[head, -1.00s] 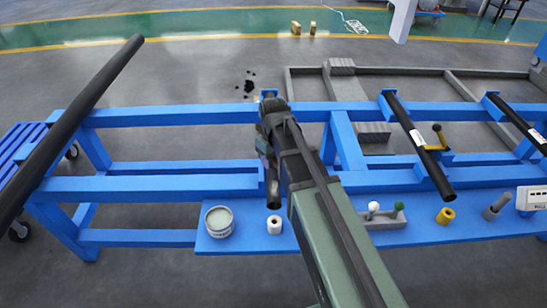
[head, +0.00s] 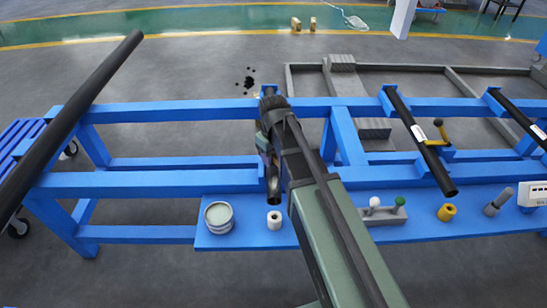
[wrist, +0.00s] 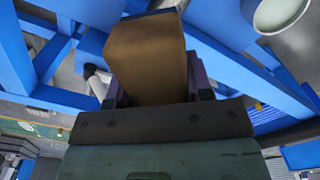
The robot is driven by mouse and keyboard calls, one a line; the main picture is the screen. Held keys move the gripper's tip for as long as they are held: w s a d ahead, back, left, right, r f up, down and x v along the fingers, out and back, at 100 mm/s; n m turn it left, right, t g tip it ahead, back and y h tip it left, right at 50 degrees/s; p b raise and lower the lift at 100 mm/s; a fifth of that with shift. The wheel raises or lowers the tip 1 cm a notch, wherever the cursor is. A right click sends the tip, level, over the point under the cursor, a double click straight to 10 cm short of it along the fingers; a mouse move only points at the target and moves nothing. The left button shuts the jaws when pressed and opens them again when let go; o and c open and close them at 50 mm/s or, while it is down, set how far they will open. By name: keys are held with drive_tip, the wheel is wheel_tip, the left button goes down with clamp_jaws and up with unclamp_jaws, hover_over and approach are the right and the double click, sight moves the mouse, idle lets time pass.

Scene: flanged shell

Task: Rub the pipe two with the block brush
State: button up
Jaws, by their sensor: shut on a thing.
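My gripper (head: 266,145) is over the middle of the blue bench, at a short dark pipe (head: 273,188) that my arm partly covers. In the wrist view my gripper (wrist: 160,92) is shut on the block brush (wrist: 147,60), a brown block that fills the space between the jaws. The brush's working face is hidden, and I cannot tell whether it touches the pipe. In the head view other dark pipes lie across the bench: a long one (head: 85,105) at left, one (head: 420,140) right of centre and one (head: 518,118) at far right. No label shows which is pipe two.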

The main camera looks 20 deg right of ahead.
sight(273, 175)
wheel_tip(273, 175, down, 7)
drive_tip(key=b, duration=0.6)
drive_tip(key=shift+r, duration=0.2)
drive_tip(key=shift+s+a, duration=0.3)
drive_tip(key=shift+s, duration=0.9)
drive_tip(key=shift+s+a, duration=0.3)
drive_tip(key=shift+s, duration=0.85)
drive_tip(key=shift+s+a, duration=0.3)
drive_tip(key=shift+s, duration=0.9)
drive_tip(key=shift+w+d, duration=0.3)
drive_tip(key=shift+w, duration=0.85)
drive_tip(key=shift+w+d, duration=0.25)
drive_tip(key=shift+w, duration=0.9)
drive_tip(key=shift+w+d, duration=0.3)
drive_tip(key=shift+w, duration=0.85)
drive_tip(key=shift+w+r+p, duration=0.2)
drive_tip(key=shift+r+p, duration=0.1)
wheel_tip(273, 175, up, 7)
drive_tip(key=p, duration=0.7)
drive_tip(key=shift+s, duration=0.1)
